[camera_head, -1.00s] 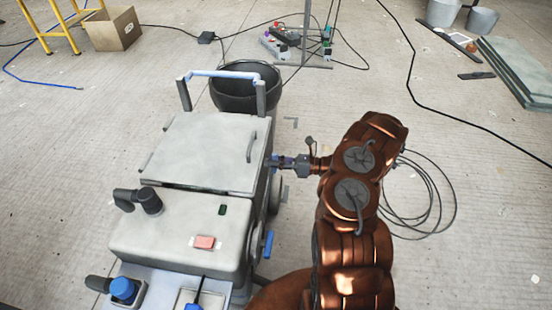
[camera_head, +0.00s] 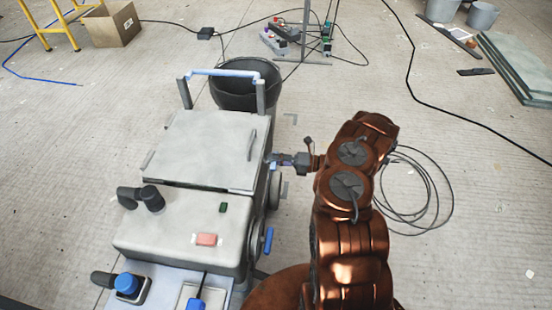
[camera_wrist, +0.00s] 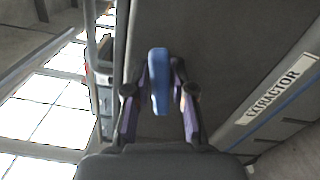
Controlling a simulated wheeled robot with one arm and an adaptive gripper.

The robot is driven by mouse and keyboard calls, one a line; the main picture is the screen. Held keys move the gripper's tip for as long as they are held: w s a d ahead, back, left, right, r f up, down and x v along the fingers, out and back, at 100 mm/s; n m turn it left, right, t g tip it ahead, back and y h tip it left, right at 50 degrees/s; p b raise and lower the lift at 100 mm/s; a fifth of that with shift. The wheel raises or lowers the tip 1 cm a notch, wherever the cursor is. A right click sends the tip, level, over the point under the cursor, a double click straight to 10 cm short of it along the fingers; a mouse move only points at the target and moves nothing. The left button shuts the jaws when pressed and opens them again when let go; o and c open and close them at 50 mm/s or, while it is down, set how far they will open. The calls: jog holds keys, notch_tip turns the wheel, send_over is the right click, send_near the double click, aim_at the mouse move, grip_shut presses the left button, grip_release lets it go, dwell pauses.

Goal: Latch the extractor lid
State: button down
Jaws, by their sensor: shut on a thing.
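The extractor (camera_head: 180,238) is a pale grey machine on the left of the head view. Its lid (camera_head: 200,145) lies down over the top, with a thin dark gap along its near edge. My gripper (camera_head: 274,160) is at the extractor's right side, just below the lid's edge. In the wrist view, my gripper (camera_wrist: 160,85) has its two fingers around a blue latch handle (camera_wrist: 158,65) and is shut on it. The handle stands upright in that picture, against the dark side wall. How the latch meets the lid is hidden.
An EXTRACTOR label (camera_wrist: 275,90) is on the side in the wrist view. A black tub (camera_head: 240,95) stands behind the machine. A second blue handle (camera_head: 268,241) sticks out lower on its right side. A cable coil (camera_head: 440,195) lies on the floor beyond my arm.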

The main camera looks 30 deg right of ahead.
jog(key=shift+w+a+m, duration=0.1)
jog(key=shift+a+m, duration=0.1)
jog(key=shift+m, duration=0.55)
jog(key=shift+a+m, duration=0.2)
jog(key=shift+m, duration=0.55)
jog(key=c, duration=1.1)
grip_release()
jog(key=shift+a, duration=0.1)
jog(key=shift+d+f, duration=0.1)
jog(key=shift+d, duration=0.25)
jog(key=shift+d, duration=0.15)
jog(key=v, duration=1.2)
